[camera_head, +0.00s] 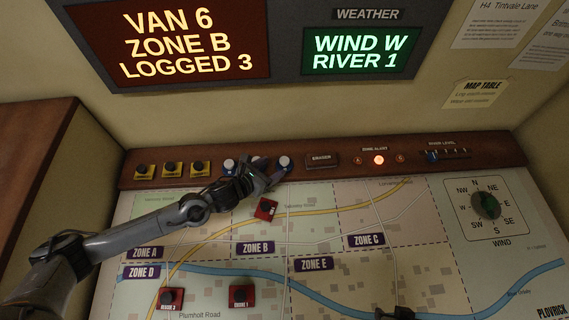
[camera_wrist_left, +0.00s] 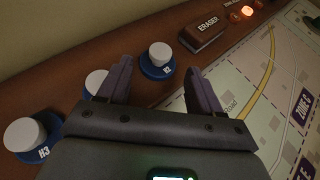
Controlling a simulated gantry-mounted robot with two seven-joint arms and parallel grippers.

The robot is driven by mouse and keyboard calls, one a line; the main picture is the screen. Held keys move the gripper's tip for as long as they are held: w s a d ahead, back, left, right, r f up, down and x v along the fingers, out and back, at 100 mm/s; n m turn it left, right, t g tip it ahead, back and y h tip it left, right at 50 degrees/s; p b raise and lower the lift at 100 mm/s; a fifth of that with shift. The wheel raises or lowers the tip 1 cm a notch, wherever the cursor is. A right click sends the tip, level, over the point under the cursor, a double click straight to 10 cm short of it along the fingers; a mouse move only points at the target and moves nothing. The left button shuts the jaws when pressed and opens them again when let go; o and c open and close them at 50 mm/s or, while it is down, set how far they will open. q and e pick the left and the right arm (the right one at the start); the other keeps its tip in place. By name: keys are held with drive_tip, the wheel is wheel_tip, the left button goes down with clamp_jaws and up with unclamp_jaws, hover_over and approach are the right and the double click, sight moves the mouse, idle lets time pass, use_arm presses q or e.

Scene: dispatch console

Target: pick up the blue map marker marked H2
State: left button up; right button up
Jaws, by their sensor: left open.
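Blue map markers with white knobs stand in a row on the brown console ledge. In the left wrist view, one (camera_wrist_left: 157,62) stands between and beyond my open fingers; its label is too small to read surely. Another (camera_wrist_left: 97,80) is partly hidden behind the left finger, its label covered. A third (camera_wrist_left: 27,136), at lower left, is labelled H3. My left gripper (camera_wrist_left: 160,70) is open and empty. In the head view, the left gripper (camera_head: 268,178) is at the row, just short of the rightmost blue marker (camera_head: 285,163), and partly covers the middle one.
The eraser (camera_head: 322,160) lies right of the blue markers; yellow markers (camera_head: 172,169) stand left. A red marker (camera_head: 265,209) sits on the map (camera_head: 340,225) close below the gripper. A dark shape (camera_head: 395,314) at the bottom edge may be my right gripper.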

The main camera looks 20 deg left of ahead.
sight(284, 160)
use_arm(q)
drive_tip(key=shift+x, duration=2.65)
drive_tip(key=shift+s, duration=0.1)
drive_tip(key=c, duration=1.1)
drive_tip(key=shift+c, duration=0.2)
drive_tip(key=shift+r, duration=0.15)
